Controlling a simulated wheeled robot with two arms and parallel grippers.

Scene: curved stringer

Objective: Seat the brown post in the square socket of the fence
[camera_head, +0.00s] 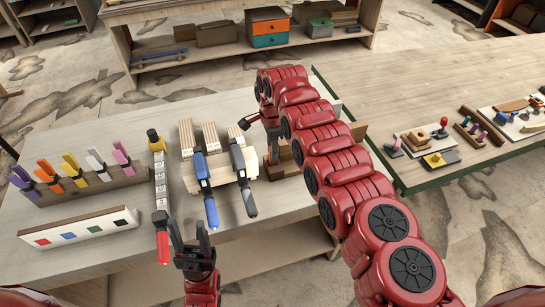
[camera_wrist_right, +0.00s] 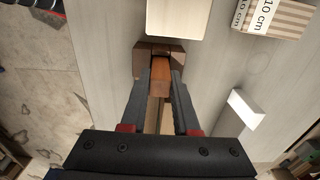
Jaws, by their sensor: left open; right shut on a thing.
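My right gripper (camera_head: 272,125) is over the right part of the near table, partly hidden by my red arm. In the right wrist view its fingers (camera_wrist_right: 160,84) are shut on the brown post (camera_wrist_right: 161,70). A darker brown block (camera_wrist_right: 174,50), which seems to be part of the fence, surrounds or adjoins the post's far end; I cannot tell whether the post is inside its socket. In the head view the brown fence (camera_head: 280,169) is below this gripper, mostly hidden by the arm. My left gripper (camera_head: 188,226) is open and empty above the table's front.
A rack of coloured clips (camera_head: 80,184), a white-fronted box (camera_head: 80,230), a segmented bar (camera_head: 161,190) and two large clamps (camera_head: 208,190) stand left of the fence. A second table (camera_head: 450,110) with small parts is at right.

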